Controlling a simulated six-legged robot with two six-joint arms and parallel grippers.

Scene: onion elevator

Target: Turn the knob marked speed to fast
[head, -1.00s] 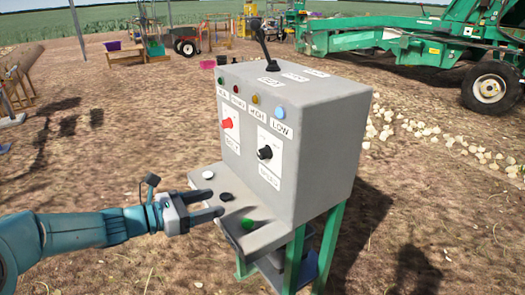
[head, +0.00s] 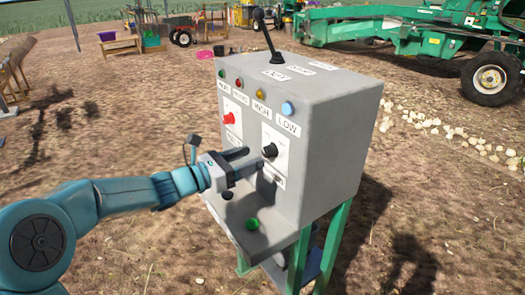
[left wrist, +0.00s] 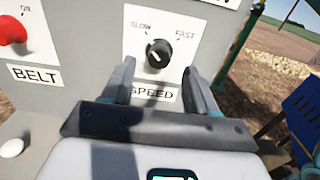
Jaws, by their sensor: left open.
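The black speed knob (head: 270,151) sits on a white plate on the front of the grey control box (head: 325,150). In the left wrist view the knob (left wrist: 158,53) stands between the labels SLOW and FAST, and its white pointer line is tilted toward the upper left, on the SLOW side. The SPEED label (left wrist: 152,93) is partly hidden by my gripper. My left gripper (head: 254,162) is open and empty, just in front of the panel. In the left wrist view its fingers (left wrist: 158,82) stand either side of the plate, below the knob, not closed on it. My right gripper is not in view.
A red BELT knob (head: 229,118) is left of the speed knob. Indicator lamps (head: 261,93) line the panel above. A lower shelf holds a green button (head: 252,224) and a black one (head: 228,194). A black lever (head: 266,32) stands on top. Green machinery (head: 420,35) is behind.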

